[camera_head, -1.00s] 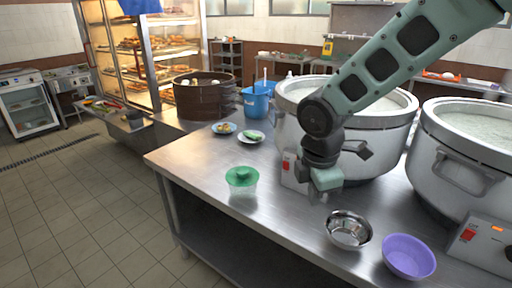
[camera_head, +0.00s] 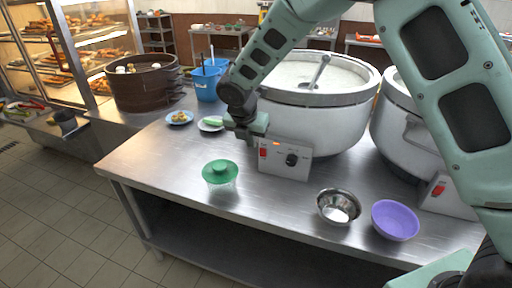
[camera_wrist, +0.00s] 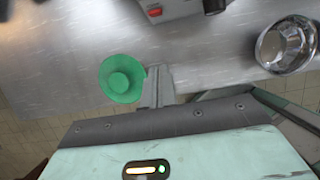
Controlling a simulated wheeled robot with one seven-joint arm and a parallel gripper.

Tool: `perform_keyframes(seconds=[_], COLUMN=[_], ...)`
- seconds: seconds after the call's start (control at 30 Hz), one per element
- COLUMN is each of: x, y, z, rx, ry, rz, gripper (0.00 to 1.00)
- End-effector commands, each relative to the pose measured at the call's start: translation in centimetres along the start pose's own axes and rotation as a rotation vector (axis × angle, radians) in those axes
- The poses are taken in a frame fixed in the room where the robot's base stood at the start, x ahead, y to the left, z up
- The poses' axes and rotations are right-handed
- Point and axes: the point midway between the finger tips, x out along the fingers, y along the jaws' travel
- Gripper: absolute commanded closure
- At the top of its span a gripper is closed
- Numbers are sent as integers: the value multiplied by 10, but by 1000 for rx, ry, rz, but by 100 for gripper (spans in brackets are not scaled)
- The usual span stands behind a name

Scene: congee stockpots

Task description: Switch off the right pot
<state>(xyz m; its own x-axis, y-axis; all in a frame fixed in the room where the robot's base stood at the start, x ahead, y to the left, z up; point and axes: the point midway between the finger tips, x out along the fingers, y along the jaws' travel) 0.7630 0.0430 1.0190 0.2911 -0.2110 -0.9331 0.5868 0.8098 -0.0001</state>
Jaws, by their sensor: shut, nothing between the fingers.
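The right pot (camera_head: 392,130), large and whitish-grey, stands at the right of the counter in the head view, partly hidden by my arm. Its control box (camera_head: 447,203) shows a red switch (camera_head: 437,189); the rest of the box is behind my arm. The left pot (camera_head: 325,120) has a control box (camera_head: 285,160) with a red switch (camera_head: 262,153), an orange light and a black knob. My gripper (camera_wrist: 157,75) is shut and empty. In the head view it hangs by the left pot's box, away from the right pot's switch.
A green-lidded container (camera_head: 220,173), a steel bowl (camera_head: 338,206) and a purple bowl (camera_head: 395,220) stand along the counter's front. Small plates, a blue bucket (camera_head: 207,83) and a bamboo steamer (camera_head: 146,84) are at the back left.

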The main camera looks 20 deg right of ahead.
Motion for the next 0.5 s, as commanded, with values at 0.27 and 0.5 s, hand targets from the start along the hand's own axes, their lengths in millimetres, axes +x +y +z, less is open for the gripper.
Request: perform_keyframes(seconds=[0.27,0.5], x=[38,88], y=[-1,-1], z=[-1,-1], rx=[-1,-1], ry=[2,2], rz=[-4,-4], gripper=[100,100])
